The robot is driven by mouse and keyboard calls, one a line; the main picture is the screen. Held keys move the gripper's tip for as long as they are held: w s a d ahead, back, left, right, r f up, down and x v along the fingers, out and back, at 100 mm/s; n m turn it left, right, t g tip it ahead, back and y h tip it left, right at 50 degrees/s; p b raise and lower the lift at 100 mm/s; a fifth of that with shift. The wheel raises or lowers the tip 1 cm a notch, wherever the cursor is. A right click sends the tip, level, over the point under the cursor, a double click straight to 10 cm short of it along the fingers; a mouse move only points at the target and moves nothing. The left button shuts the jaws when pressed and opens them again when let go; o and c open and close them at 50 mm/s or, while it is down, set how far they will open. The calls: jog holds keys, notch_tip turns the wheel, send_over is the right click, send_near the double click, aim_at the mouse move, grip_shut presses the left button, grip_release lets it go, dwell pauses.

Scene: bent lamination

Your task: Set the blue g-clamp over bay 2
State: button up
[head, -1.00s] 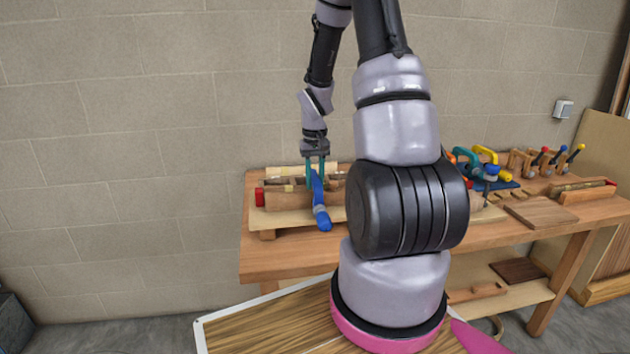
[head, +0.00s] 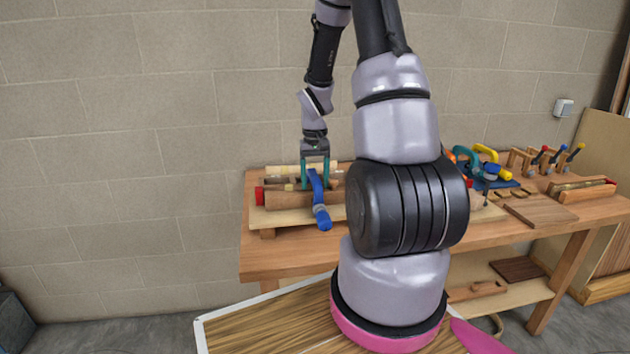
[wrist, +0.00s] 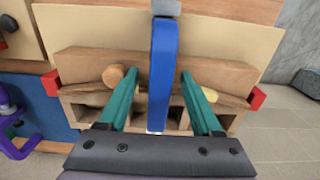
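The blue g-clamp (head: 320,200) stands across the wooden bending form (head: 287,201) on the left part of the bench, its blue handle end toward me. In the wrist view its blue bar (wrist: 161,70) runs across the form's beam (wrist: 220,73). Several open bays show along the form, partly hidden by my gripper; I cannot tell which is bay 2. My gripper (wrist: 159,76) is open, with its two teal fingers on either side of the bar and a visible gap on each side. The clamp's lower jaw is hidden.
Red end pieces (wrist: 257,98) mark the form's ends. At the right of the bench (head: 285,258) are a teal clamp (head: 465,162), a yellow clamp (head: 484,150), a blue mat and a tool rack. In the wrist view a purple clamp (wrist: 15,146) lies at left.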

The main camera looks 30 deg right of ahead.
notch_tip(320, 180, up, 11)
jog(key=shift+f, duration=0.1)
dwell(0.4)
notch_tip(320, 180, up, 6)
dwell(1.1)
notch_tip(320, 180, up, 5)
jog(key=shift+r, duration=0.1)
dwell(0.8)
dwell(0.6)
